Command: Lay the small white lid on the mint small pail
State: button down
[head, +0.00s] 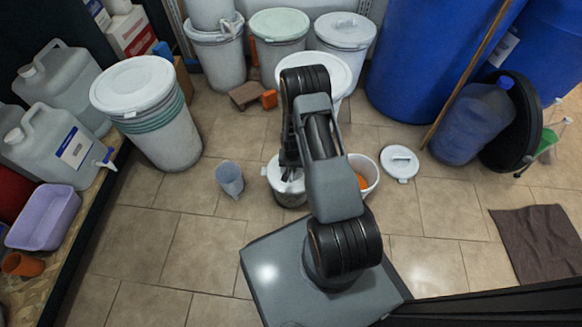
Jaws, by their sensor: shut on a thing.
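A small white lid (279,179) is at my gripper (291,175), near the middle of the floor. The gripper is shut on the lid from above, though my arm hides most of the jaws. The lid lies over the mouth of a small pail (288,198), whose body looks greyish here; I cannot clearly make out mint. The lid looks about level and lined up with the rim, but I cannot tell whether it touches all round.
A white pail (371,177) with orange contents stands just right, partly behind my arm. Another white lid (400,162) lies on the floor beyond it. Large lidded drums (160,125) and blue barrels (425,60) line the back. Front-left floor is clear.

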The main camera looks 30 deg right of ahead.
jog(key=shift+f+b, duration=0.45)
dwell(1.1)
dwell(0.4)
jog(key=c, duration=0.6)
grip_release()
jog(key=shift+r, duration=0.1)
jog(key=shift+r+p, duration=2.55)
jog(key=shift+r, duration=0.9)
